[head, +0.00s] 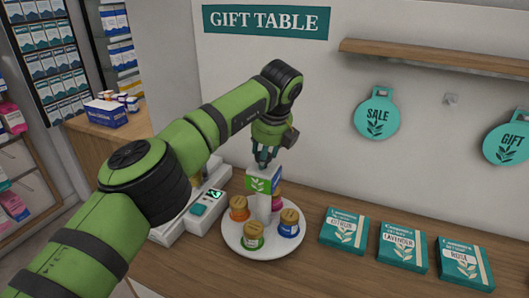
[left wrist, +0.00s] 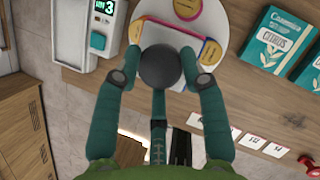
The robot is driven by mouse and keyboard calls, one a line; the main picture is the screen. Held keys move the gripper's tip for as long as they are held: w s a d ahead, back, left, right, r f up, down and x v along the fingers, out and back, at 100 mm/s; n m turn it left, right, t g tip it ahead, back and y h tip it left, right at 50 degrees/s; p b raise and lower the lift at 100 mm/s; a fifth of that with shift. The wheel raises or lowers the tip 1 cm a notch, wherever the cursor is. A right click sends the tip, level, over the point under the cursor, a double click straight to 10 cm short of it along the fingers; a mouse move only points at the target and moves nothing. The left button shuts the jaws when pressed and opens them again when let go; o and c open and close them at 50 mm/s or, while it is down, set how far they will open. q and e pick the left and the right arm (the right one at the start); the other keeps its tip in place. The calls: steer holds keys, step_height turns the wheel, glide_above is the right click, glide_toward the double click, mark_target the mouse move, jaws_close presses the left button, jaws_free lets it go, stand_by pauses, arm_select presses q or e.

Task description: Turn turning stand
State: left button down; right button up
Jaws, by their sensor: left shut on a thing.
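The turning stand is a round white plate (head: 231,238) with a central post and a green-and-white leaf sign (head: 258,186). Jars with tan lids stand around the post: orange (head: 239,209), green (head: 253,237), blue (head: 289,224) and pink (head: 277,203). My left gripper (head: 265,160) is above the post, pointing down. In the left wrist view its fingers (left wrist: 163,65) are shut on a dark round knob (left wrist: 160,68) over the plate (left wrist: 232,12). My right gripper is not in view.
A white device with a lit display (head: 215,194) stands close left of the plate. Boxes labelled citrus (head: 343,231), lavender (head: 402,246) and rose (head: 464,262) lie to the right on the wooden counter. Round sale (head: 377,122) and gift tags hang on the wall below a shelf (head: 440,58).

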arm_select(q)
steer(key=shift+w+a+r, duration=0.15)
steer(key=shift+w+r, duration=0.05)
steer(key=shift+r, duration=0.1)
steer(key=c, duration=0.9)
jaws_free()
steer(key=shift+o, duration=1)
steer(key=shift+f, duration=0.2)
steer(key=v, duration=1.2)
steer(key=shift+f, duration=0.1)
